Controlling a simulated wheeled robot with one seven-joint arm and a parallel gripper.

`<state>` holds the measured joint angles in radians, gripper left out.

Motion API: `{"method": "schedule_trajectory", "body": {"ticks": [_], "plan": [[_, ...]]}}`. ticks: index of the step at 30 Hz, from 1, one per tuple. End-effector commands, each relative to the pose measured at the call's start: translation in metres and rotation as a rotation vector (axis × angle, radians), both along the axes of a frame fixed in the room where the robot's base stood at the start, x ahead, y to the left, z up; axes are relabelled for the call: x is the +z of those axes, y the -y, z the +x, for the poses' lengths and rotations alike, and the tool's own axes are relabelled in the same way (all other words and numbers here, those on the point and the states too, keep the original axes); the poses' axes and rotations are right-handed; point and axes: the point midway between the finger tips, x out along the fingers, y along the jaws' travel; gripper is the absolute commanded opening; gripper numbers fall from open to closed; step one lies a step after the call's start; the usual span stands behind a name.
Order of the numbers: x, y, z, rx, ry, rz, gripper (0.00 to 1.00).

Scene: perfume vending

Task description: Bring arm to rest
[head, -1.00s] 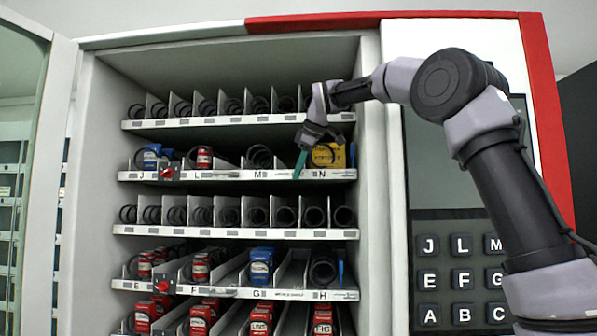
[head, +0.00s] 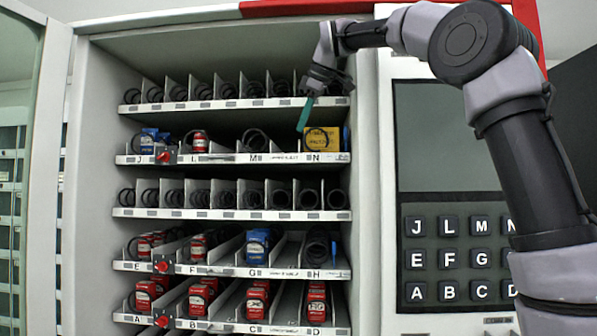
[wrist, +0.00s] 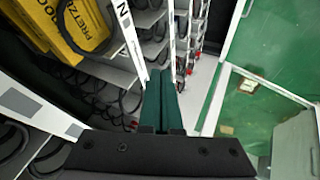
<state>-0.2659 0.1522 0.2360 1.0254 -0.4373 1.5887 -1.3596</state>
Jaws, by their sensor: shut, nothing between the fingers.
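My gripper (head: 305,115) is in front of the upper shelves of the open vending machine, at their right side. Its green fingers are together with nothing between them; they also show in the wrist view (wrist: 162,100). The fingertips point down, close to a yellow box (head: 322,140) in slot N on the second shelf. In the wrist view the yellow box (wrist: 70,30) is at the upper left, apart from the fingers. My arm reaches in from the right, across the machine's front panel.
The shelves hold red boxes (head: 257,300) and blue boxes (head: 258,247) in spiral slots. A keypad (head: 460,258) and dark screen (head: 445,135) are on the right panel. The open glass door (head: 38,170) stands at the left. The wrist view shows a green floor (wrist: 265,50).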

Motion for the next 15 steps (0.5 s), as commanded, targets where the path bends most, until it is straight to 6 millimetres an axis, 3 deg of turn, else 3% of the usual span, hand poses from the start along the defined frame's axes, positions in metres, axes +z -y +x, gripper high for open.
{"method": "schedule_trajectory", "body": {"ticks": [5,8,11,15], "plan": [[-0.002,0.008,-0.006,-0.035,-0.010,0.011,0.00],[-0.011,0.025,-0.020,-0.120,-0.033,0.038,0.00],[-0.031,0.057,-0.045,-0.278,-0.077,0.098,0.00],[-0.074,0.108,-0.090,-0.543,-0.145,0.221,0.00]]}}
